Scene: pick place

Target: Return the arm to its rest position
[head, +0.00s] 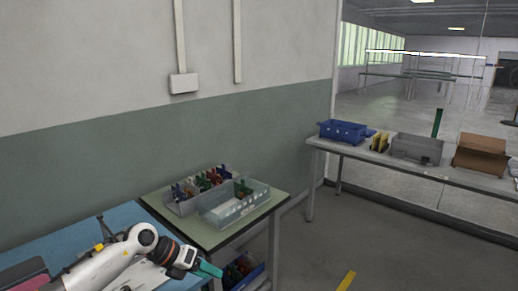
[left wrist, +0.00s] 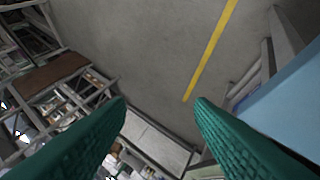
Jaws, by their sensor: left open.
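My left arm (head: 115,262) comes in from the lower left of the head view, over the blue table. My left gripper (head: 210,270) is at its end, beyond the right edge of the blue table and in front of the green-topped table. In the left wrist view its two green fingers (left wrist: 160,120) stand wide apart with nothing between them. The floor and a yellow line show beyond them. My right gripper is in neither view.
The green-topped table (head: 165,218) holds a clear bin (head: 250,205) and a grey bin with several coloured items. A blue crate (head: 257,280) is below it. A grey table (head: 325,146) at the right holds a blue bin (head: 343,132), a grey bin and a cardboard box (head: 482,153). The floor between is open.

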